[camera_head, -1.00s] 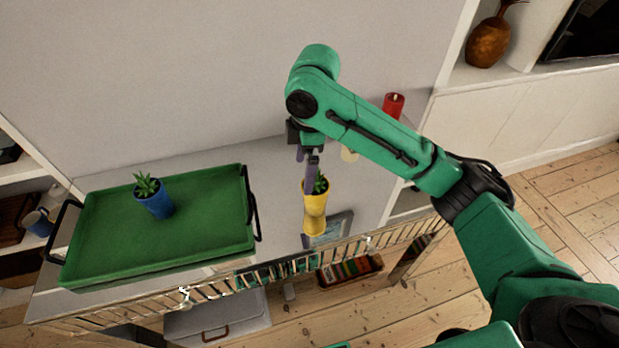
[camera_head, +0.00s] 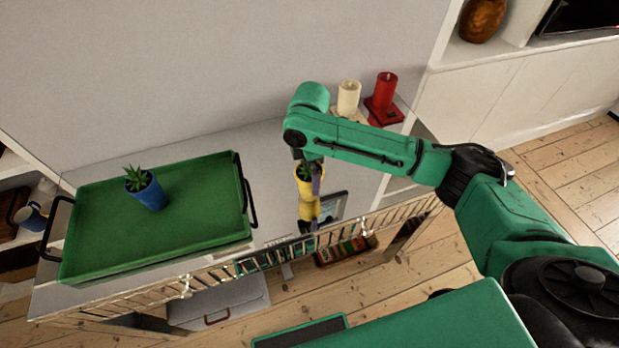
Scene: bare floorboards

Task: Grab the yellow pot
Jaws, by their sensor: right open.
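The yellow pot (camera_head: 308,210) with a small green plant stands on the shelf top, to the right of the green tray. My right gripper (camera_head: 311,184) has come down over the pot from above. A finger crosses in front of the pot's upper part. The jaws are open, and the arm hides part of the plant and the gripper's upper part. I cannot tell whether the fingers touch the pot. My left gripper is not in view.
The green tray (camera_head: 210,230) with a blue potted plant (camera_head: 147,192) lies at the left. A white candle (camera_head: 348,98) and a red candle (camera_head: 383,92) stand behind my right arm. A picture frame (camera_head: 333,206) lies right of the pot. A metal railing (camera_head: 225,276) runs along the front edge.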

